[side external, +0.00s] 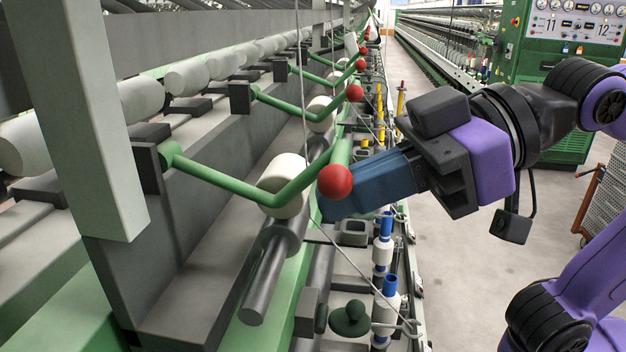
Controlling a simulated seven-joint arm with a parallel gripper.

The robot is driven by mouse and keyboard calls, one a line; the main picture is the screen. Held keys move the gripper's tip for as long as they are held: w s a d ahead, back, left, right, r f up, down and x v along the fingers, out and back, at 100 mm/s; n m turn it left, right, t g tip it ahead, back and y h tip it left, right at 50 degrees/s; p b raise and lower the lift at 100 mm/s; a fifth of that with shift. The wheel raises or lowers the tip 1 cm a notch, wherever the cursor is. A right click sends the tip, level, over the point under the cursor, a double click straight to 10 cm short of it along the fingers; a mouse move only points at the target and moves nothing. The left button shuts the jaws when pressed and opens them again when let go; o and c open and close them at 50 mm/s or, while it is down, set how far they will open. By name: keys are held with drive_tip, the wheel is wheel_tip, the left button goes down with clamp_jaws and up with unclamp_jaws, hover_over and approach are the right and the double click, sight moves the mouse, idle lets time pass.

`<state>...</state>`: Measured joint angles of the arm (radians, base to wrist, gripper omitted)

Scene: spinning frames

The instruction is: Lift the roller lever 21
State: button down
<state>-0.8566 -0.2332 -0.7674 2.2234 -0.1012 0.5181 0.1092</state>
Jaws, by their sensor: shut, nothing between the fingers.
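The nearest roller lever (230,188) is a bent green bar with a red ball on its end. It runs from a dark bracket at left to the ball, and a white roller (285,180) sits just behind it. No number is readable on the lever. My gripper (328,208) comes in from the right with its blue fingers shut and empty. The fingertips are beside and slightly below the red ball, partly hidden behind it. I cannot tell whether they touch the lever.
More green levers with red balls, such as the second lever (305,104), recede along the frame. Blue-topped bobbins (385,290) stand below my gripper. A thin yarn crosses near the lever. A grey post (75,110) stands at left; the aisle floor (460,270) at right is open.

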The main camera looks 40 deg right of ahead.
sight(341, 155)
drive_tip(key=shift+r, duration=0.4)
drive_tip(key=shift+w+a+r, duration=0.2)
drive_tip(key=shift+r, duration=0.85)
drive_tip(key=shift+w+a+r, duration=0.15)
drive_tip(key=shift+r, duration=0.95)
drive_tip(key=r, duration=0.1)
drive_tip(key=w+a+r, duration=0.1)
drive_tip(key=r, duration=0.1)
drive_tip(key=shift+w+a+r, duration=0.25)
drive_tip(key=shift+r, duration=0.05)
idle(0.5)
idle(0.3)
drive_tip(key=s+d+f, duration=0.1)
drive_tip(key=s+d, duration=0.5)
drive_tip(key=shift+s+d, duration=0.2)
idle(0.8)
